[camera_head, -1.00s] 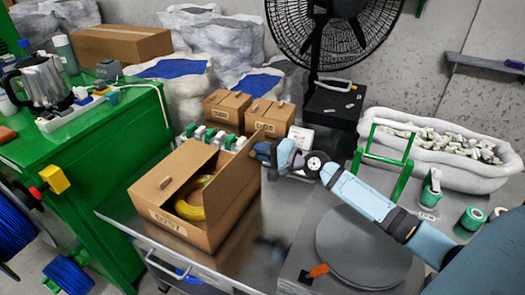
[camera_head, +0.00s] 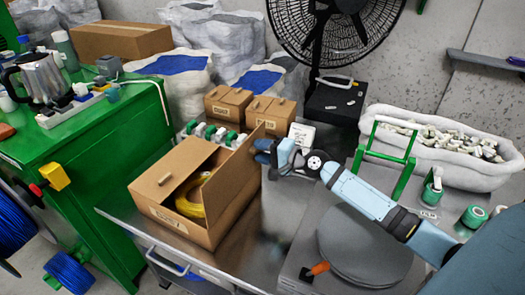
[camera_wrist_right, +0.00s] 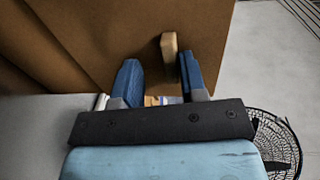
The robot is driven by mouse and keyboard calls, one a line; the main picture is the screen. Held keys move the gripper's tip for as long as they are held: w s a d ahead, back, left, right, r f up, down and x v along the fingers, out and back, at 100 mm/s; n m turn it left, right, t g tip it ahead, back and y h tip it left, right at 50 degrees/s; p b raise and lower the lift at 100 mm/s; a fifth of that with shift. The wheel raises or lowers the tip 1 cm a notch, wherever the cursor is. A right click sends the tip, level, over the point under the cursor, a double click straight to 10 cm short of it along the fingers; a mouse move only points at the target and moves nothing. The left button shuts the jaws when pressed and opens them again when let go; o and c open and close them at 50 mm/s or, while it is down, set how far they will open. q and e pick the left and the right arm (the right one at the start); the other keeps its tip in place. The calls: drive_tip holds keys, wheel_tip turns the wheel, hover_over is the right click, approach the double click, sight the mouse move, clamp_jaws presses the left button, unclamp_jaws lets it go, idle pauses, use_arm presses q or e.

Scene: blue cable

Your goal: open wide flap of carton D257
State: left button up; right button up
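Carton D257 (camera_head: 190,231) sits on the metal table, partly open, with yellow cable (camera_head: 190,200) inside. My right gripper (camera_head: 262,152) is at the upper right edge of this raised flap. In the right wrist view, a brown panel (camera_wrist_right: 110,30) fills the top. Its wooden tab (camera_wrist_right: 169,48) appears between the two blue fingers (camera_wrist_right: 158,80), nearer the right one, with a gap on the left. My left gripper is not in view.
Two small closed cartons (camera_head: 228,105) and a row of green-and-white spools (camera_head: 212,133) stand behind. A green cabinet (camera_head: 100,150) is on the left. A grey round plate (camera_head: 365,245) and a green frame (camera_head: 385,160) are right of the carton.

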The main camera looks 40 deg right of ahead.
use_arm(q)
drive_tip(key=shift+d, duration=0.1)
use_arm(e)
drive_tip(key=shift+d+r, duration=0.1)
drive_tip(key=shift+r, duration=0.05)
use_arm(q)
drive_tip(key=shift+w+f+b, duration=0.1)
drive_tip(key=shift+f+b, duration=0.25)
drive_tip(key=shift+b, duration=0.85)
use_arm(e)
drive_tip(key=v, duration=1.3)
drive_tip(key=shift+s+d, duration=0.2)
drive_tip(key=shift+s, duration=0.15)
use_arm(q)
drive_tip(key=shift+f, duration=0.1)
